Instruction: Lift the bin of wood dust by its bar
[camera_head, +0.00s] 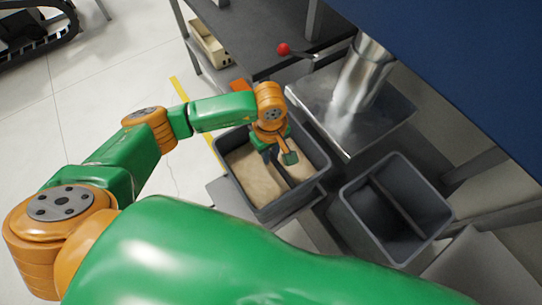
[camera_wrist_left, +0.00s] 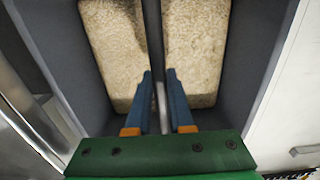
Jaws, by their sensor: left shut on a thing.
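The grey bin (camera_head: 312,149) of wood dust stands below the machine in the head view. Tan dust (camera_head: 254,178) lies in it on both sides of a dark bar that crosses the middle. My left gripper (camera_head: 278,157) reaches down into the bin over the bar. In the left wrist view, the bar (camera_wrist_left: 152,35) runs between the two blue fingers of my left gripper (camera_wrist_left: 160,78), which is shut on it. The dust (camera_wrist_left: 192,50) shows on either side. The contact point is partly hidden by the fingers. My right gripper is out of view.
A second grey bin (camera_head: 365,222), empty with its own bar, stands to the right. A metal duct and plate (camera_head: 330,118) are close behind the dust bin. A dark table (camera_head: 255,45) stands farther back. Open floor (camera_head: 100,95) lies to the left.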

